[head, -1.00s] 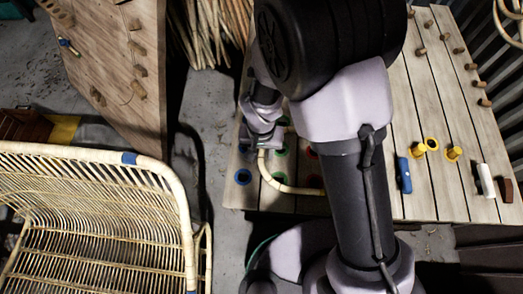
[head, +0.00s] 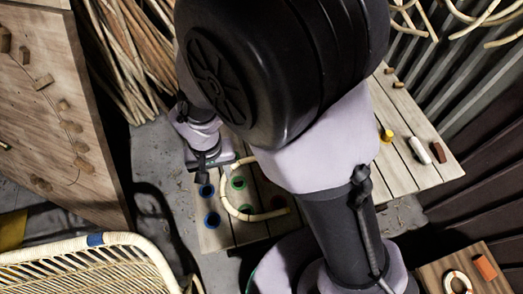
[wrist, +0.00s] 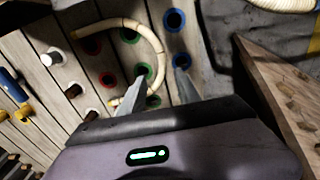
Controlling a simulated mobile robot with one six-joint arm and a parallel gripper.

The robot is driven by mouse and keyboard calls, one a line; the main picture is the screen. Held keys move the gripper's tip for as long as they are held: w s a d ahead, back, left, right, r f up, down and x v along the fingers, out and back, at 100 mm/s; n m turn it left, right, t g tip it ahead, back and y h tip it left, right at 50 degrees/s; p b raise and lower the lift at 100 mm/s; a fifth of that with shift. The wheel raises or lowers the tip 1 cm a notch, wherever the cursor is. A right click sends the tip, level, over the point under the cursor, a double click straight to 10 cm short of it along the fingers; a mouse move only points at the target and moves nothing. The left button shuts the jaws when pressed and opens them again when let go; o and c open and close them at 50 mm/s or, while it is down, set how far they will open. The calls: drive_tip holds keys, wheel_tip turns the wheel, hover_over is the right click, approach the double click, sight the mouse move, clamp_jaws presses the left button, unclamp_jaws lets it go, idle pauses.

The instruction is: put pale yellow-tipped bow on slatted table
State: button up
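The pale curved bow (head: 228,202) lies on the slatted table (head: 402,177) among coloured rings; it also shows in the wrist view (wrist: 161,52). Its curve opens to the right in the head view. One end lies near the arm at the right, and I cannot make out its tip colour clearly. My gripper (head: 207,168) is just left of the bow's upper end, over the table's left edge. In the wrist view my gripper (wrist: 158,72) has its two fingers apart, with part of the bow visible beyond the gap. I see nothing clamped between them.
Blue rings (head: 212,220) lie left of the bow. A woven bench (head: 100,265), a wooden board with blocks (head: 60,130) and rattan poles (head: 120,60) surround the table.

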drive_tip(key=w+d+r+m+t+y, duration=0.1)
drive_tip(key=w+d+r+m, duration=0.15)
drive_tip(key=d+r, duration=0.65)
drive_tip(key=s+d+r+m+t, duration=0.2)
drive_tip(key=s+d+r, duration=0.2)
drive_tip(key=d+r, duration=0.2)
drive_tip(key=s+d+r+m+t, duration=0.2)
drive_tip(key=s+d+r, duration=0.3)
drive_tip(key=r, duration=0.4)
drive_tip(key=shift+d+t+y, duration=0.3)
drive_tip(key=shift+d+y, duration=0.1)
drive_tip(key=shift+d, duration=0.15)
drive_tip(key=shift+m, duration=0.25)
wheel_tip(320, 180, down, 4)
drive_tip(key=b, duration=0.4)
